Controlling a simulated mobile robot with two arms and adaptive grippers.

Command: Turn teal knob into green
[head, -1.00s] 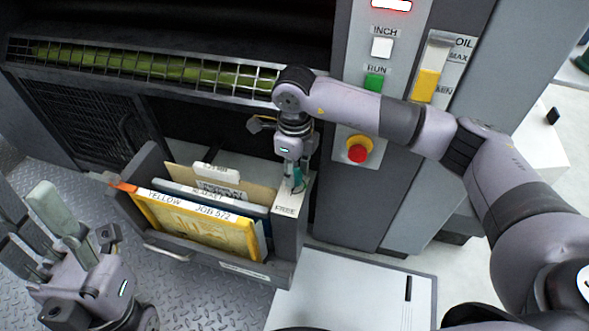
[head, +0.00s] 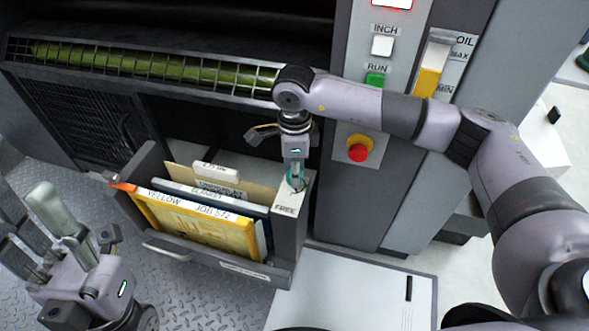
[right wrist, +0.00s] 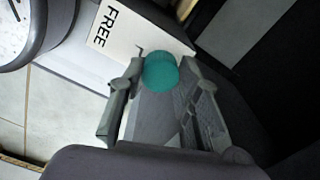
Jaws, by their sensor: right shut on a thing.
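The teal knob (right wrist: 160,72) is a small ribbed cylinder on top of the grey post (head: 288,230) at the right end of the document rack, beside the label FREE. In the head view only a bit of the knob (head: 296,181) shows behind my fingers. My right gripper (head: 294,183) reaches down onto the post and is shut on the knob; the right wrist view shows its fingers (right wrist: 158,88) on either side of it. No green mark shows beside the knob. My left gripper (head: 35,215) is at the lower left, away from the post; its finger opening is unclear.
The rack holds a yellow JOB 572 folder (head: 195,222) and other folders. Behind are a caged green roller (head: 150,62) and a panel with a green RUN button (head: 375,79) and red stop button (head: 358,151). A white board (head: 350,295) lies at front right.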

